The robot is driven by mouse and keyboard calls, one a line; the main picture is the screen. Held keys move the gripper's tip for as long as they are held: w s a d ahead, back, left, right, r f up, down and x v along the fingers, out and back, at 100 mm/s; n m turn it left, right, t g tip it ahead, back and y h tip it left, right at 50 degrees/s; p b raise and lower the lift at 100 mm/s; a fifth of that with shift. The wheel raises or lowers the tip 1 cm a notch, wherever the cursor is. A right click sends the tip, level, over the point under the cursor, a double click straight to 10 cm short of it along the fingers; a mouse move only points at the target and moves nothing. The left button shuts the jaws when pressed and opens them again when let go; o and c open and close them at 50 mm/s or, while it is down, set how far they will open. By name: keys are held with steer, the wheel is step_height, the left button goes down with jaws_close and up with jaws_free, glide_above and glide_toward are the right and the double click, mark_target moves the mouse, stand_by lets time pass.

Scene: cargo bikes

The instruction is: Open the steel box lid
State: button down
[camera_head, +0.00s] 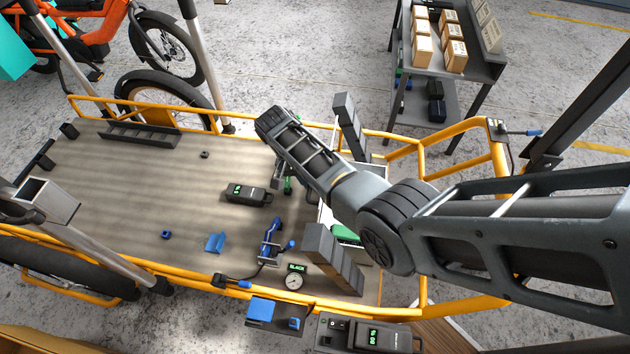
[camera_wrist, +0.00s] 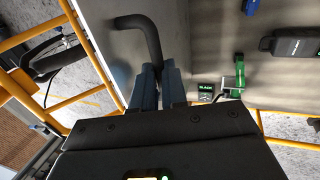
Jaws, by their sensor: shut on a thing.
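In the wrist view, a smooth light-grey panel (camera_wrist: 112,50), which looks like the steel box lid, carries a dark bent handle (camera_wrist: 147,36). My gripper (camera_wrist: 160,80) is shut on the handle's lower end, with its two blue-grey fingers on either side. In the head view my arm covers the gripper and most of the box. Only pale edges (camera_head: 325,212) show beside the arm, with something green (camera_head: 345,234) near them. How far the lid is raised, if at all, I cannot tell.
Yellow rails (camera_head: 360,310) border the cargo deck (camera_head: 120,190). On it lie a dark charger-like unit (camera_head: 246,193), a blue clamp-like tool (camera_head: 270,240) and a dial gauge (camera_head: 294,281). Dark slotted blocks (camera_head: 335,260) stand near the box. The deck's left part is mostly clear.

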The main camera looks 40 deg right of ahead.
steer(key=shift+s+a+f, duration=0.2)
steer(key=shift+s+f, duration=0.15)
steer(key=shift+f, duration=0.05)
steer(key=c, duration=1.5)
jaws_free()
steer(key=o, duration=0.3)
steer(key=shift+w+r, duration=0.15)
steer(key=shift+o, duration=0.2)
steer(key=shift+d, duration=0.1)
steer(key=v, duration=0.8)
steer(key=shift+p, duration=0.4)
